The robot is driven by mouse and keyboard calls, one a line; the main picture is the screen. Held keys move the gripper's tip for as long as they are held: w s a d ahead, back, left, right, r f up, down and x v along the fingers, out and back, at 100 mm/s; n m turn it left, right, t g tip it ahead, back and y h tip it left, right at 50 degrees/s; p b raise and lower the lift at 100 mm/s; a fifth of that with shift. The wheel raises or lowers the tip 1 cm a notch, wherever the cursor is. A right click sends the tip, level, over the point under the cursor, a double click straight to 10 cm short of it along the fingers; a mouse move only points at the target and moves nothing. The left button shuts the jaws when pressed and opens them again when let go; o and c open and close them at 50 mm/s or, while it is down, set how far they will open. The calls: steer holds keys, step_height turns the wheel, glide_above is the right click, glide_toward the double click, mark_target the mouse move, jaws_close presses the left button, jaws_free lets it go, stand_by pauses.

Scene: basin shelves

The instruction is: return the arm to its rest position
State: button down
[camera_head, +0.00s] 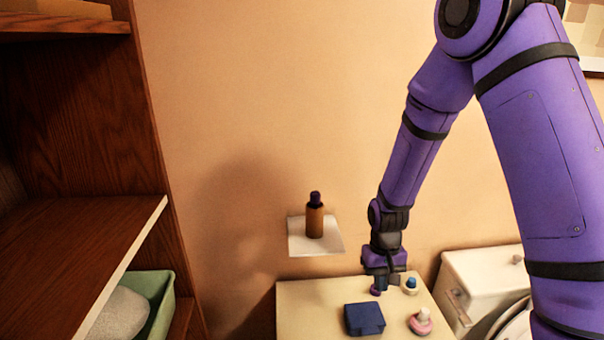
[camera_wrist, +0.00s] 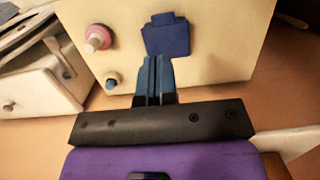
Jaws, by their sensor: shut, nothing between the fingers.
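My arm reaches down from the upper right in the head view. My gripper (camera_head: 381,283) is low over the back part of a cream counter top (camera_head: 300,300). In the wrist view my gripper (camera_wrist: 157,65) shows its blue fingers shut together and empty. The fingers point toward a dark blue box (camera_wrist: 167,37), which overlaps their tips in that view. Whether they touch it cannot be told there. In the head view the blue box (camera_head: 364,319) lies nearer the front, apart from the gripper.
A white item with a blue top (camera_head: 410,286) stands just right of the gripper, and a pink and white item (camera_head: 420,322) nearer the front. A brown bottle (camera_head: 315,216) stands on a white wall ledge (camera_head: 300,243). Wooden shelves (camera_head: 80,230) with a green bin (camera_head: 160,300) are left.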

steer(key=s+d+r+t, duration=0.2)
steer(key=s+r, duration=0.1)
steer(key=r, duration=0.8)
steer(key=s+d+r+t, duration=0.1)
steer(key=s+r, duration=0.1)
steer(key=r, duration=1)
steer(key=s+d+r+t, duration=0.1)
steer(key=s+r+t, duration=0.1)
steer(key=s+r, duration=0.4)
steer(key=s+d+r+t, duration=0.2)
steer(key=s+r, duration=0.4)
steer(key=s, duration=0.4)
steer(key=shift+s+d, duration=0.2)
steer(key=shift+d, duration=0.05)
